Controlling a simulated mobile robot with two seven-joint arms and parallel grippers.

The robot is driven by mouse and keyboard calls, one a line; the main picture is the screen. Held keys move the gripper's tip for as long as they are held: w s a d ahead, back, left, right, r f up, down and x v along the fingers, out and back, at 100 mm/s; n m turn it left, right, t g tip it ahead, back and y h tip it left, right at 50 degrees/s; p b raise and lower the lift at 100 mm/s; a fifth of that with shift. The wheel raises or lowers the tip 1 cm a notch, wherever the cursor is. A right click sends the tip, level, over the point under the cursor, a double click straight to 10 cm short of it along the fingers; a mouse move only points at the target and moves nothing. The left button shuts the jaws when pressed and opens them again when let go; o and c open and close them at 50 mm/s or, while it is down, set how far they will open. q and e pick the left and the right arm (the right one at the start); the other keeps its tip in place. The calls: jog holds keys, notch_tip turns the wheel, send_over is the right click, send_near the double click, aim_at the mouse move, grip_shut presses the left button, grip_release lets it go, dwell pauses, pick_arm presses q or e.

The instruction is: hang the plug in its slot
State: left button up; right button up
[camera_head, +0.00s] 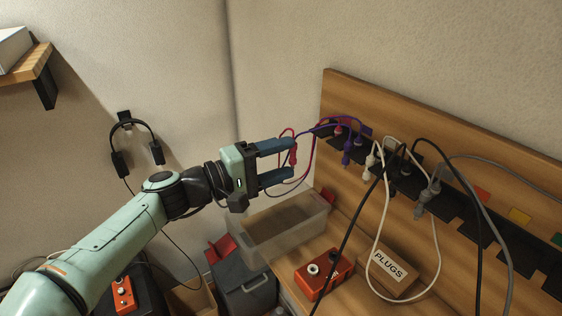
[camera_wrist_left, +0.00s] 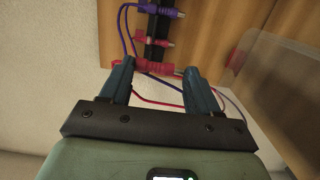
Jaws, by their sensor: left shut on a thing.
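My left gripper (camera_head: 293,161) is shut on a red plug (camera_head: 293,155), held in the air to the left of the wooden board (camera_head: 345,95). The left wrist view shows the red plug (camera_wrist_left: 153,67) lying crosswise between the fingertips (camera_wrist_left: 155,72), with a red cable trailing. The board carries a row of black slotted holders (camera_head: 460,208). Another red plug (camera_head: 338,130) and a purple plug (camera_head: 347,152) hang at its near-left end; both also show in the left wrist view. I cannot tell which slot belongs to the held plug. My right gripper is not in view.
A white plug (camera_head: 370,163) and a grey plug (camera_head: 420,209) hang farther right with loose looping cables. A clear bin (camera_head: 285,228), an orange box (camera_head: 325,274) and a box marked PLUGS (camera_head: 388,270) stand below. Headphones (camera_head: 136,130) hang on the left wall.

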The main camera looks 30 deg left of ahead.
pick_arm(q)
jog(key=shift+a+x, duration=0.2)
jog(key=shift+x, duration=2.3)
jog(key=shift+w, duration=0.1)
jog(key=shift+b, duration=0.45)
jog(key=shift+w+d, duration=0.1)
jog(key=shift+w, duration=0.05)
jog(key=shift+w+d, duration=0.25)
jog(key=shift+w, duration=0.45)
jog(key=shift+w+d, duration=0.1)
jog(key=shift+w, duration=0.1)
jog(key=shift+w, duration=0.15)
